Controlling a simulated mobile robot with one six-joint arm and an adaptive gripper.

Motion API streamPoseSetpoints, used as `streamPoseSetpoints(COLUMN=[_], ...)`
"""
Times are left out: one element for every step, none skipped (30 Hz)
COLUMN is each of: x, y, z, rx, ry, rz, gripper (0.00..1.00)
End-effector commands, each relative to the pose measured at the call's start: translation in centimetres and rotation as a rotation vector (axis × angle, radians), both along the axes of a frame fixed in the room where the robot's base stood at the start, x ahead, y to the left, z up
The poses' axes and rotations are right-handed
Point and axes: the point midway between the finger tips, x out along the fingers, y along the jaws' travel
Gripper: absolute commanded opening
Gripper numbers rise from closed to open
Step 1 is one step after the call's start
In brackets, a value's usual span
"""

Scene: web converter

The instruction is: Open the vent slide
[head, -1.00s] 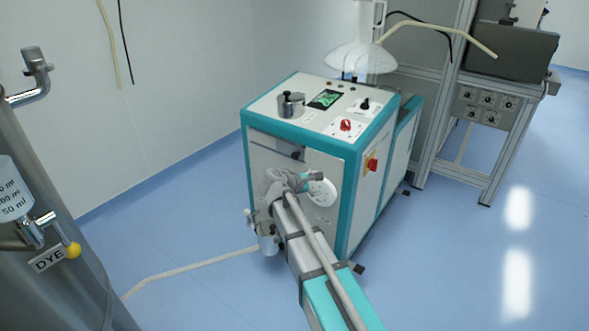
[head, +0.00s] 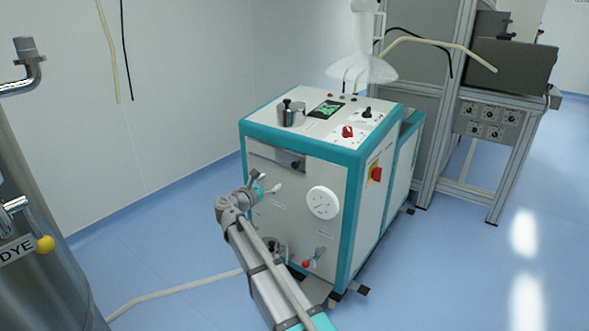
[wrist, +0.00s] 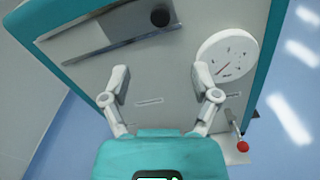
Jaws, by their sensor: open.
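The vent slide is a grey strip set in the upper front panel of the white and teal machine, with a darker plate (head: 286,158) at its right end. A black knob (head: 295,166) sits on this plate. In the wrist view the strip (wrist: 75,40) runs along the top left, and the knob (wrist: 160,17) shows at top centre. My gripper (head: 268,182) is just below and left of the knob in the head view. In the wrist view my gripper (wrist: 161,75) has its fingers spread wide, with nothing between them and the knob beyond the fingertips.
A round white gauge (head: 323,202) is on the panel right of my gripper. Below it is a small valve with a red-tipped handle (head: 307,263). A steel tank (head: 40,210) stands at the left. A pale hose (head: 180,290) lies on the floor.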

Motion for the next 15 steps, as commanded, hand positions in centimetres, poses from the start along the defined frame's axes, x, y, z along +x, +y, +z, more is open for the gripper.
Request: streamPoseSetpoints(x=[0.0,0.0,0.0,0.0,0.1,0.2,0.3,0.4,0.5,0.7,0.9,1.1,1.4,1.6,2.0], y=[0.0,0.0,-0.1,-0.1,-0.1,-0.2,-0.2,-0.3,-0.4,-0.5,-0.6,-0.8,-1.0,-1.1,-1.4], z=[0.0,0.0,0.0,0.0,0.0,0.0,0.0,0.0,0.0,0.0,0.0,0.0,0.0,0.0,0.0], rx=[0.001,0.001,0.002,0.002,0.002,0.002,0.002,0.002,0.002,0.002,0.002,0.002,0.002,0.002,0.003], ry=[0.000,0.000,0.000,0.000,0.000,0.000,0.000,0.000,0.000,0.000,0.000,0.000,0.000,0.000,0.000], rz=[-0.001,-0.001,-0.001,-0.001,-0.001,-0.001,-0.001,-0.002,-0.002,-0.002,-0.002,-0.002,-0.002,-0.002,-0.003], gripper=[0.78,0.78,0.78,0.78,0.78,0.78,0.78,0.78,0.78,0.78,0.78,0.78,0.78,0.78,0.78])
